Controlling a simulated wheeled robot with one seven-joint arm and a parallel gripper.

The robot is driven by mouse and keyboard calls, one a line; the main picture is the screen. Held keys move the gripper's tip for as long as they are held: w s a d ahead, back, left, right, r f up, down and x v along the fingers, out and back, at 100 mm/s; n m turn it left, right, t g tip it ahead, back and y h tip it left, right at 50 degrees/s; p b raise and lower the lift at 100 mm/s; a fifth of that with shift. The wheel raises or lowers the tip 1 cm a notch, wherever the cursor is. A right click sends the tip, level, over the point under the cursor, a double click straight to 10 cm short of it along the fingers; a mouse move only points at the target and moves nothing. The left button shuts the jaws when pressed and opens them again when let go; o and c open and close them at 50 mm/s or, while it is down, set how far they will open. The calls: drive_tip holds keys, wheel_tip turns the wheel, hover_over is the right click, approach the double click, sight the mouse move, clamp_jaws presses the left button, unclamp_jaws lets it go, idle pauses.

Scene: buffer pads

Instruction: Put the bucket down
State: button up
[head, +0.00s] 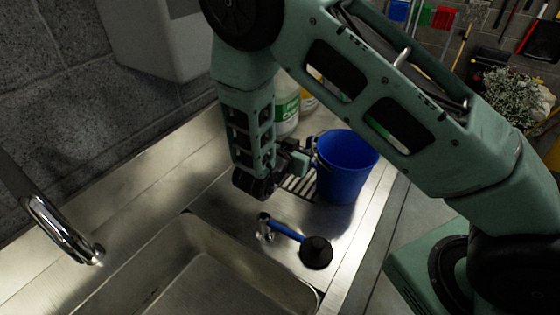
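The blue bucket (345,172) is upright at the right end of the steel counter in the head view. My gripper (304,156) is at the bucket's left side, close to its rim. The fingertips are small and partly hidden by the arm and the bucket, so I cannot tell whether they are closed on the rim. The bucket's base appears close to the counter, but I cannot tell whether it touches.
A steel sink (215,275) with a tap (62,228) is at the front left. A blue-handled tool with a black head (316,252) lies in front of the bucket. Bottles (287,108) stand behind my arm. The counter's right edge (372,225) is near the bucket.

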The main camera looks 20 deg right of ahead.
drive_tip(key=s+a+r+n+y+b, duration=0.1)
drive_tip(key=s+a+r+n+y, duration=0.3)
drive_tip(key=a, duration=0.5)
drive_tip(key=s+a+r+n+y+b, duration=0.1)
drive_tip(key=s+a+r+n+y, duration=0.1)
drive_tip(key=a+y, duration=0.6)
drive_tip(key=s+a+r+n+y+b, duration=0.1)
drive_tip(key=s+a+r+n+y, duration=0.25)
drive_tip(key=a, duration=0.65)
drive_tip(key=s+d+n+g+h, duration=0.1)
drive_tip(key=s+d+n+g, duration=0.3)
drive_tip(key=s, duration=0.5)
drive_tip(key=s+d+r+n+g+h, duration=0.1)
drive_tip(key=s+d+n+g, duration=0.3)
drive_tip(key=s+d, duration=0.3)
drive_tip(key=shift+s+d+n+h, duration=0.35)
drive_tip(key=shift+s+n, duration=0.4)
drive_tip(key=shift+s, duration=0.45)
